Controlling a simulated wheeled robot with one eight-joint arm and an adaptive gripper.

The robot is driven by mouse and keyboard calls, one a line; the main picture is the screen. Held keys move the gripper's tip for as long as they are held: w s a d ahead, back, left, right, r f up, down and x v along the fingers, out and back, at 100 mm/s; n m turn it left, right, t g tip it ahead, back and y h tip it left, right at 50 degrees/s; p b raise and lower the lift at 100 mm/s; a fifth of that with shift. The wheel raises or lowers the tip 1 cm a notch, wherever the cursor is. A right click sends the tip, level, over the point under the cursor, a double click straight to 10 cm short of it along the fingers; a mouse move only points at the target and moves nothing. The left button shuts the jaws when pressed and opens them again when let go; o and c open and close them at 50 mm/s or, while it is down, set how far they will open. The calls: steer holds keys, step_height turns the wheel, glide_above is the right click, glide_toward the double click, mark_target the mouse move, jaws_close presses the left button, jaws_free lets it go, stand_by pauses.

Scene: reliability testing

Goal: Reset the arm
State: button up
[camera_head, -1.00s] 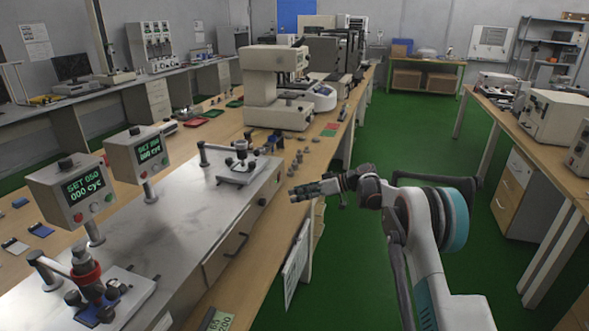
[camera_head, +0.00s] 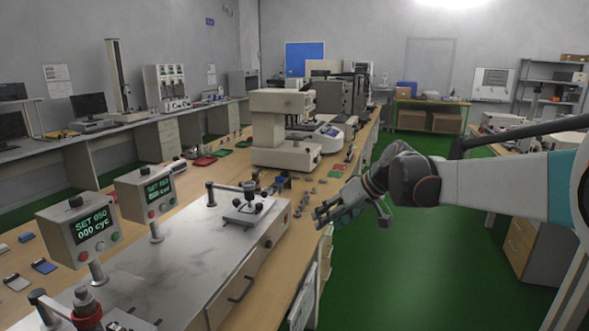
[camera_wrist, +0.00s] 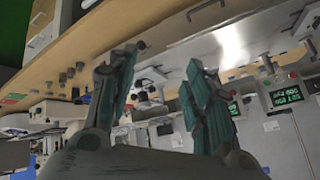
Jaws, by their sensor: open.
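My gripper (camera_head: 335,215) is in the head view at the end of my arm, which reaches in from the right edge. It hangs over the right side of the long bench, close to its edge. In the wrist view the two fingers of my gripper (camera_wrist: 160,105) stand apart with nothing between them. Behind the gap, the wrist view shows parts of the bench upside down, with a fixture and a metal plate.
A steel plate (camera_head: 150,265) on the bench carries a clamp fixture (camera_head: 248,205) and two counter boxes, one (camera_head: 80,228) nearer and one (camera_head: 147,193) farther. A beige machine (camera_head: 285,130) stands farther back. Green floor (camera_head: 400,260) lies open right of the bench.

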steer(key=s+d+m+t+h, duration=0.1)
steer(key=s+d+h, duration=0.15)
steer(key=s, duration=0.75)
steer(key=s+d+m+h, duration=0.2)
steer(key=s+d, duration=0.1)
steer(key=s, duration=0.7)
steer(key=s+d+f+m+h, duration=0.1)
steer(key=s+d+f, duration=0.1)
steer(key=s, duration=0.5)
steer(key=s+d+f+m+t+h, duration=0.1)
steer(key=s+d+f, duration=0.2)
steer(key=s, duration=0.4)
steer(key=shift+f, duration=0.4)
